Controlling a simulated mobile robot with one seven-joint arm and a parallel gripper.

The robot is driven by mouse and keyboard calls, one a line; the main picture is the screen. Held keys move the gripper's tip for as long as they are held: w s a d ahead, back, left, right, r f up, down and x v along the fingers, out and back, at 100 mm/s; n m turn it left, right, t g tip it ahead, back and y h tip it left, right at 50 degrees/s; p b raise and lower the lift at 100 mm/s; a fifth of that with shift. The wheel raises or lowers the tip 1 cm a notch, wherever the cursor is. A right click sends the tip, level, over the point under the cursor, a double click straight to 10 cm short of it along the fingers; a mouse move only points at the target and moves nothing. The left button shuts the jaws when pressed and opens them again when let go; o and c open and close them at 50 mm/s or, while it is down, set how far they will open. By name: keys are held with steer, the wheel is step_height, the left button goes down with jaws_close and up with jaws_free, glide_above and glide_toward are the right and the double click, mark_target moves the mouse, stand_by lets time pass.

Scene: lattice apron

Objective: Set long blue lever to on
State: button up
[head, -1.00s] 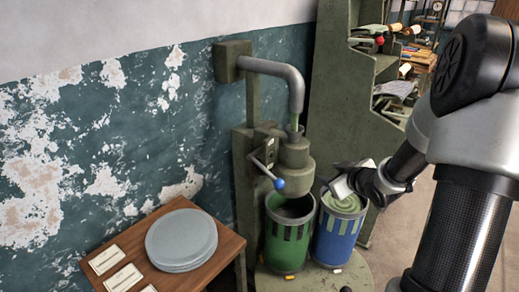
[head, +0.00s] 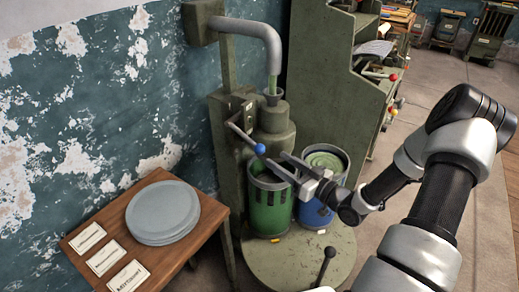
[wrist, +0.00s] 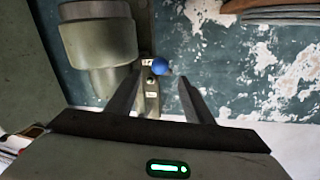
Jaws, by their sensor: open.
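The long lever (head: 240,134) is a grey rod with a blue ball knob (head: 260,149). It runs from a small switch plate (head: 236,107) on the green machine and slopes down toward the right. My gripper (head: 276,160) is open, just right of the blue knob and above the green bin. In the wrist view, the blue knob (wrist: 158,66) shows between the two fingertips of my gripper (wrist: 160,77), seemingly a little beyond them. Whether a finger touches it cannot be told. The rod is mostly hidden in the wrist view.
A green bin (head: 268,212) and a blue bin (head: 313,213) stand on a round base (head: 285,265) below. The machine's body (head: 272,130) is close behind my gripper. A wooden table (head: 190,245) with grey round plates (head: 163,210) and label cards is at left.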

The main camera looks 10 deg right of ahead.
mark_target(264, 151)
steer(key=x, duration=0.9)
steer(key=shift+w+a, duration=0.2)
steer(key=shift+w, duration=0.1)
steer(key=shift+c, duration=0.4)
jaws_close()
